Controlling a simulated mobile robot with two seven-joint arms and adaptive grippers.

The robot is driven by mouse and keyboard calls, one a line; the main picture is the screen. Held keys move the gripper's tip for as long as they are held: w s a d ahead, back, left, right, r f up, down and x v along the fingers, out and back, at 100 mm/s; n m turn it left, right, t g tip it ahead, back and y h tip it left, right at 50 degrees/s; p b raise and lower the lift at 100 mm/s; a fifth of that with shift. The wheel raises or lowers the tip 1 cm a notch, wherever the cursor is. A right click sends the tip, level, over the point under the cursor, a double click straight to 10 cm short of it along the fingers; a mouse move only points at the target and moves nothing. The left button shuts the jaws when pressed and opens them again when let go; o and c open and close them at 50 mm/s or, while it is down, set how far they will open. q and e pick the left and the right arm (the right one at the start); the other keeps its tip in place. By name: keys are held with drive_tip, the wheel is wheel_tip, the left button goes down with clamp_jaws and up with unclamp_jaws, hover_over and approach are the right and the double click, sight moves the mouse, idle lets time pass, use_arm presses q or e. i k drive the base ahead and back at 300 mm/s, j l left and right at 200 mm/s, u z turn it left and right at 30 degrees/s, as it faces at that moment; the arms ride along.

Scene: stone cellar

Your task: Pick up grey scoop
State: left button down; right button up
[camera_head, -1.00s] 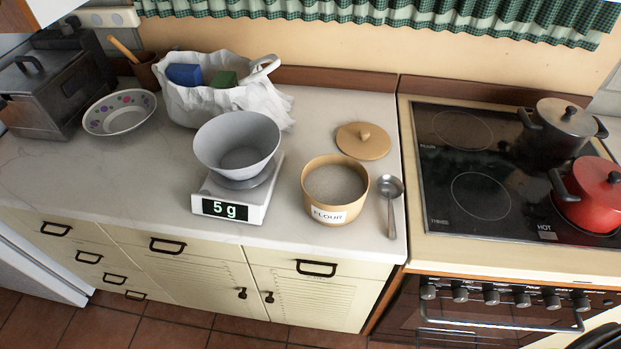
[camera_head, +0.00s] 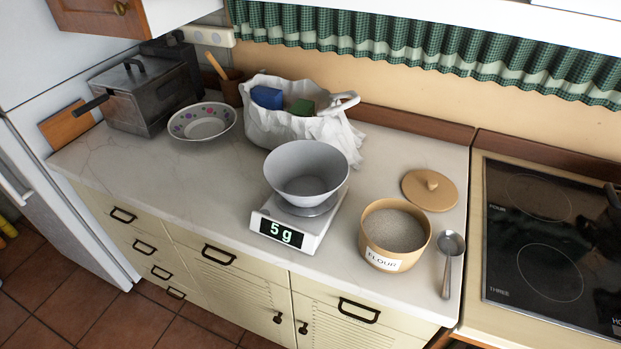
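The grey scoop (camera_head: 450,252) lies on the pale worktop near its right end, bowl toward the back and handle toward the front edge. It is just right of the flour tub (camera_head: 382,258), an open tan tub labelled FLOUR and filled with pale flour. Neither of my grippers is in view.
A kitchen scale (camera_head: 288,236) reading 5 g bears a grey bowl (camera_head: 306,172). A round wooden lid (camera_head: 430,190) lies behind the tub. A white bag (camera_head: 290,128), a patterned bowl (camera_head: 202,121) and a metal appliance (camera_head: 145,95) stand behind left. A stove (camera_head: 550,250) adjoins at right.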

sight(450, 243)
drive_tip(key=j+z, duration=1.15)
drive_tip(key=z, duration=0.15)
